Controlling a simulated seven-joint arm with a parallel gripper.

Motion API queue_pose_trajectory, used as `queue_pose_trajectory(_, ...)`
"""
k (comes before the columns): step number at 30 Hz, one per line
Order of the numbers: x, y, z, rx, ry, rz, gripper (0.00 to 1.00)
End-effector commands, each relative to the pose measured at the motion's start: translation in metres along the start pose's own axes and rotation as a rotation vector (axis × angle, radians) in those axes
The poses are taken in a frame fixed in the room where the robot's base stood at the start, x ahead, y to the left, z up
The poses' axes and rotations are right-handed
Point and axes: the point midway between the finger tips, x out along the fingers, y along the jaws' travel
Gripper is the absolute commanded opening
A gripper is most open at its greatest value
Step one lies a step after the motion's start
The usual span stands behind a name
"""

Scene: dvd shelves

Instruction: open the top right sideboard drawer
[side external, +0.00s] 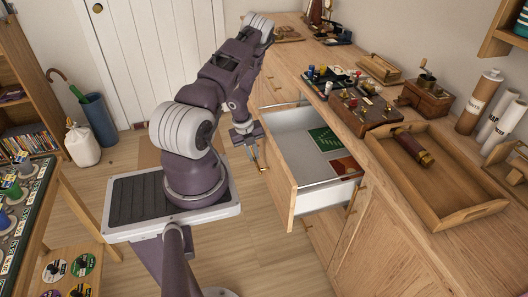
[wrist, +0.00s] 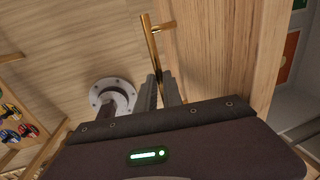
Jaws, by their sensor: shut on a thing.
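The sideboard drawer (side external: 278,186) stands pulled well out of the cabinet. Its pale interior shows a green flat item (side external: 324,140) and an orange-red one (side external: 346,167). My gripper (side external: 254,153) is low at the outer face of the drawer front. In the wrist view my gripper (wrist: 160,88) is shut on the brass bar handle (wrist: 149,38), whose upper part sticks out past the fingers beside the wooden front (wrist: 225,50). The exact contact is partly hidden by the fingers and the gripper body.
The sideboard top (side external: 395,190) carries a wooden tray (side external: 455,208), a coffee grinder (side external: 425,95) and several small items. A game table (side external: 42,215) stands at the left. A blue umbrella bin (side external: 99,119) is by the door.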

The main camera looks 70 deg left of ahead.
Motion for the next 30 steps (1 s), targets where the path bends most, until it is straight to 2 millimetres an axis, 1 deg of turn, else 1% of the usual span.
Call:
queue_pose_trajectory(8,0.001,0.001,-0.001,0.001,0.002,0.000,0.00)
queue_pose_trajectory(9,0.001,0.001,-0.001,0.001,0.002,0.000,0.14)
queue_pose_trajectory(12,0.001,0.001,-0.001,0.001,0.002,-0.001,0.33)
queue_pose_trajectory(20,0.000,0.000,-0.001,0.001,0.001,-0.001,0.33)
queue_pose_trajectory(22,-0.004,0.000,0.000,0.001,0.000,-0.002,0.33)
queue_pose_trajectory(23,-0.008,0.000,0.000,0.001,0.000,-0.002,0.33)
queue_pose_trajectory(27,-0.038,-0.001,0.000,0.003,-0.001,-0.003,0.33)
queue_pose_trajectory(30,-0.056,0.000,0.000,0.001,-0.001,-0.001,0.33)
